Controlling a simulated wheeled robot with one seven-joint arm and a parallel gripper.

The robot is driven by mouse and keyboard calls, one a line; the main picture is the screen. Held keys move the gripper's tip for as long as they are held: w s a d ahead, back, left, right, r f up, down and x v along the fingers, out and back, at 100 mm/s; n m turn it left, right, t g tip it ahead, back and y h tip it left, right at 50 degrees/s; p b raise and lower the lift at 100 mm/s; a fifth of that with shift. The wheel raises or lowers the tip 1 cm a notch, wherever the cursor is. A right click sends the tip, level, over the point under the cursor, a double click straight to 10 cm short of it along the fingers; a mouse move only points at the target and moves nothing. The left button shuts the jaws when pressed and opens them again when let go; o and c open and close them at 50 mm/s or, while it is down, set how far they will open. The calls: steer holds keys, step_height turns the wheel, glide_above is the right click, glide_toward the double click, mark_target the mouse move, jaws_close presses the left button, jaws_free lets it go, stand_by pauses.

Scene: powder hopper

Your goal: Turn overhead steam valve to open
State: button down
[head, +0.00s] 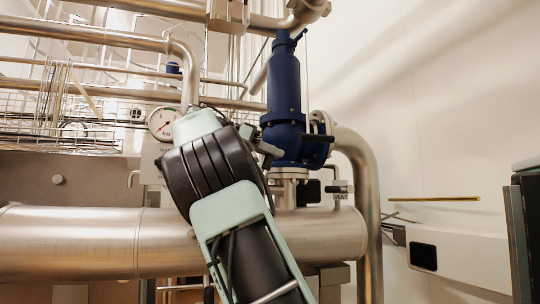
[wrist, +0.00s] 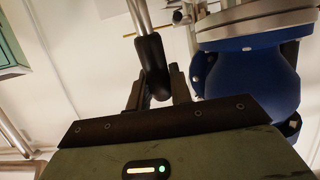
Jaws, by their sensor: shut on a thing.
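In the wrist view my gripper (wrist: 158,85) has its two dark fingers on either side of a black lever grip (wrist: 151,58) and is shut on it. A bare metal rod (wrist: 139,14) runs from the grip toward the top of the picture. A blue flanged valve body (wrist: 243,68) is close on the right of the fingers. In the head view the tall blue valve (head: 284,90) stands upright above the large steel pipe. My arm ends just left of the valve's lower part; the lever in my gripper cannot be made out there.
A round pressure gauge (head: 162,123) is just left of my arm. The wide horizontal steel pipe (head: 80,242) crosses below, and a bent pipe (head: 362,175) drops on the right. A small lever labelled VENT (head: 340,188) is below the valve. Wire trays (head: 60,130) are at left.

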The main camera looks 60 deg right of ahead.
steer(key=s+d+f+t+y+p, duration=0.4)
steer(key=f+t+y, duration=0.1)
steer(key=t+y, duration=0.1)
steer(key=shift+d+f+y, duration=0.3)
steer(key=shift+d+y, duration=0.1)
steer(key=shift+y, duration=0.3)
stand_by(0.4)
steer(key=c, duration=1.3)
jaws_free()
steer(key=shift+f, duration=0.1)
